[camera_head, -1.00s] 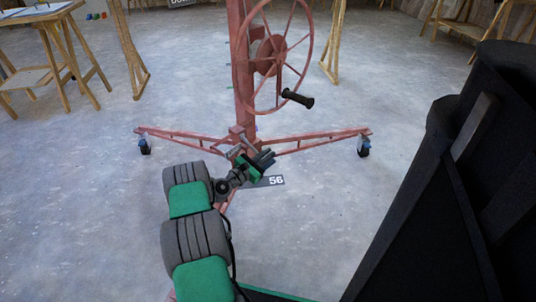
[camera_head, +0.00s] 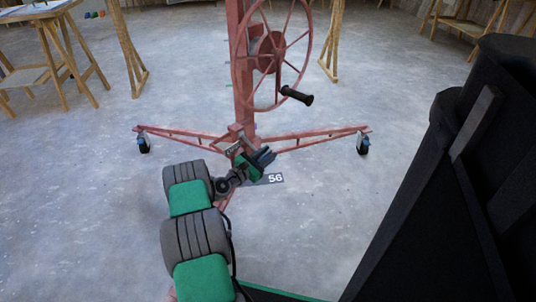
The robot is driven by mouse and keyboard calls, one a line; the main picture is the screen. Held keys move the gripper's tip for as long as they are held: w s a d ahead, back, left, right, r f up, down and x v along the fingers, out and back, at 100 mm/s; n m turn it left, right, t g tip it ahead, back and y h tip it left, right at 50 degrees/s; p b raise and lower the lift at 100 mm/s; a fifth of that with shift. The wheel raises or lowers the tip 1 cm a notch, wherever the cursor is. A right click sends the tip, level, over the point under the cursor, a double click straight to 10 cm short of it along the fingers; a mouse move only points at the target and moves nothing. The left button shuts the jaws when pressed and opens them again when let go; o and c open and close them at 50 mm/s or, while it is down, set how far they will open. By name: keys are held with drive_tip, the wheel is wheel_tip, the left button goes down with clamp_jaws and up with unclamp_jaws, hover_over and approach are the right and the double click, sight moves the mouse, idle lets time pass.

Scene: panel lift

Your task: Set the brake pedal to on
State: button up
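The red panel lift (camera_head: 243,75) stands ahead with its large wheel (camera_head: 272,52) and black crank handle (camera_head: 297,95). Grey metal pieces (camera_head: 238,143) at the foot of its post may be the brake pedal, but they are small and partly hidden by my gripper. My gripper (camera_head: 265,156) is low at the foot of the post, in front of or beside these pieces. I cannot tell whether it touches them, or whether its fingers are open or shut.
Red legs spread left (camera_head: 180,133) and right (camera_head: 315,139), ending in casters (camera_head: 144,145) and (camera_head: 363,146). A wooden table (camera_head: 45,15) stands back left. Open floor surrounds the lift.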

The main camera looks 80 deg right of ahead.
drive_tip(key=p+v, duration=0.3)
drive_tip(key=v, duration=0.4)
drive_tip(key=shift+w+a, duration=0.1)
drive_tip(key=shift+a, duration=0.25)
drive_tip(key=shift+w, duration=0.1)
